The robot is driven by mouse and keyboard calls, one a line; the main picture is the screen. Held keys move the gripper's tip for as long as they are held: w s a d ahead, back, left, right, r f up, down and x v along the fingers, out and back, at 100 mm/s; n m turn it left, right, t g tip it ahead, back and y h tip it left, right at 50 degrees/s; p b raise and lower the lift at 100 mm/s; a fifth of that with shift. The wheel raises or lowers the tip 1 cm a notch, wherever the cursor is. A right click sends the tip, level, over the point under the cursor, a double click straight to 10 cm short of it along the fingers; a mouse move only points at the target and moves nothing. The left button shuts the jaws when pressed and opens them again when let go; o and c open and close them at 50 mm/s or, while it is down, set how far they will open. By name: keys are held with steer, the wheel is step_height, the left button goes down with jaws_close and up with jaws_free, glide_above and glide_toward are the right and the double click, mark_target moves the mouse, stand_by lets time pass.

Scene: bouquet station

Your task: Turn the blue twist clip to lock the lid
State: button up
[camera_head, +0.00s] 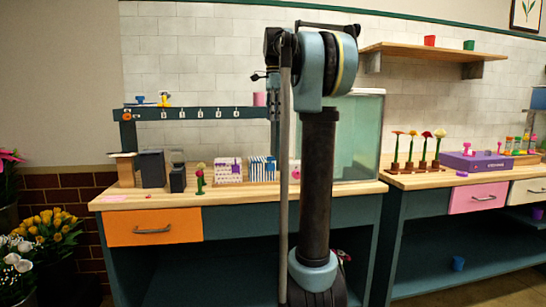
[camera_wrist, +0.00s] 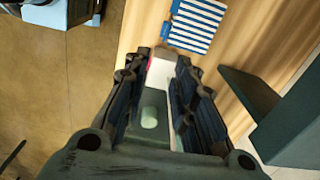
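A blue-and-white striped box (camera_head: 262,169) stands on the wooden bench in the head view, just left of my arm. In the wrist view the striped box (camera_wrist: 198,24) lies ahead of my gripper (camera_wrist: 160,62). Small blue tabs (camera_wrist: 168,31) show at its left edge; I cannot tell whether one is the twist clip. My gripper's dark fingers stand apart. A white piece and a dark green surface with a pale oval show between them; I cannot tell whether they touch it. My arm hides the gripper in the head view. I cannot make out a lid for certain.
A white-and-purple patterned box (camera_head: 228,171) stands left of the striped box. A glass tank (camera_head: 358,140) stands right, behind my arm. A rack (camera_head: 195,113) spans the bench's back left. A dark green panel (camera_wrist: 265,105) stands right of my gripper in the wrist view.

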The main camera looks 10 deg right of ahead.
mark_target(271, 160)
steer(key=shift+m, duration=0.3)
steer(key=f, duration=1.1)
steer(key=w+f, duration=0.1)
steer(key=f, duration=0.4)
steer(key=shift+f, duration=0.25)
jaws_close()
